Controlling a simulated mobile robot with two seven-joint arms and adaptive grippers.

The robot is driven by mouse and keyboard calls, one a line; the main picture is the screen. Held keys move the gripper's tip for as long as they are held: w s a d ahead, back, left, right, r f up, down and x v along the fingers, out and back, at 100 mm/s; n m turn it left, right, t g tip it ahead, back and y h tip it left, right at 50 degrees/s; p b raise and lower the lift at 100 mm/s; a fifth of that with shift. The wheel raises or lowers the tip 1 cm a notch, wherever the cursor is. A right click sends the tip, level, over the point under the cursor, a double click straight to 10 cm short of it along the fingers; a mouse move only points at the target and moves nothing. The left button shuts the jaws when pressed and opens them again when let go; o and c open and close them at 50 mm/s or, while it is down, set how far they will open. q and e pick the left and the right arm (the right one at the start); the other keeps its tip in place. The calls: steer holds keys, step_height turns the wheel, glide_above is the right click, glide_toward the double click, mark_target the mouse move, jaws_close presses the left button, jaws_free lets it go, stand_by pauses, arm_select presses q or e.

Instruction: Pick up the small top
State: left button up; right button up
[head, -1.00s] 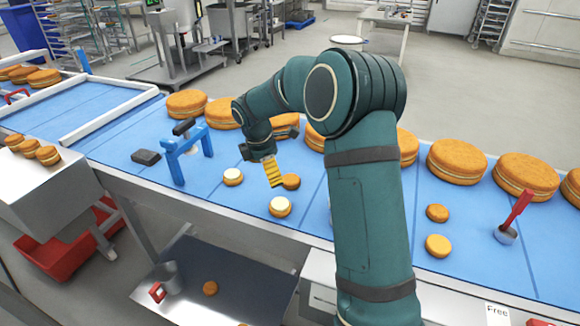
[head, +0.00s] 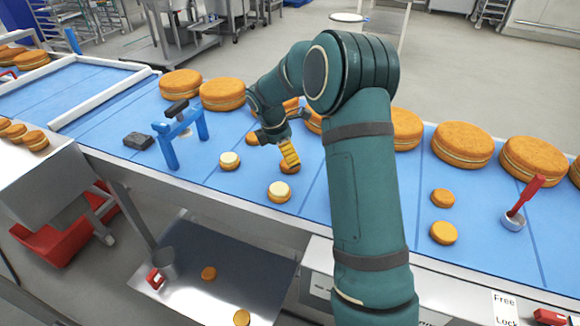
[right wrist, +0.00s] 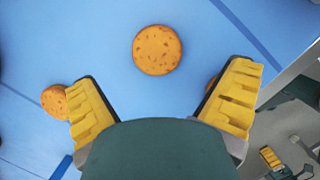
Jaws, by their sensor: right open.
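My right gripper (head: 276,146) is open and empty, low over the blue belt. In the right wrist view its two yellow fingers (right wrist: 160,105) stand apart. A plain orange-brown small top (right wrist: 157,50) lies flat on the belt ahead of the gap between them, not touched. In the head view a plain round (head: 290,167) shows beside the yellow fingertip, partly covered; I cannot tell for sure that it is the same one. Another plain round (right wrist: 55,100) lies left of the left finger. One more (right wrist: 211,82) is mostly hidden behind the right finger. My left gripper (right wrist: 270,158) shows small at the lower right.
Two cream-topped rounds (head: 230,161) (head: 279,192) lie close by. Large cakes (head: 463,145) line the far side. A blue stand (head: 168,146) is at left, a red-handled tool (head: 514,218) at right. Two small rounds (head: 443,198) (head: 443,233) lie right of my arm.

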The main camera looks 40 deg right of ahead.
steer(key=x, duration=0.2)
steer(key=b+x, duration=0.1)
steer(key=x, duration=0.2)
steer(key=shift+w+d+f, duration=0.1)
steer(key=shift+w, duration=0.1)
steer(key=c, duration=0.9)
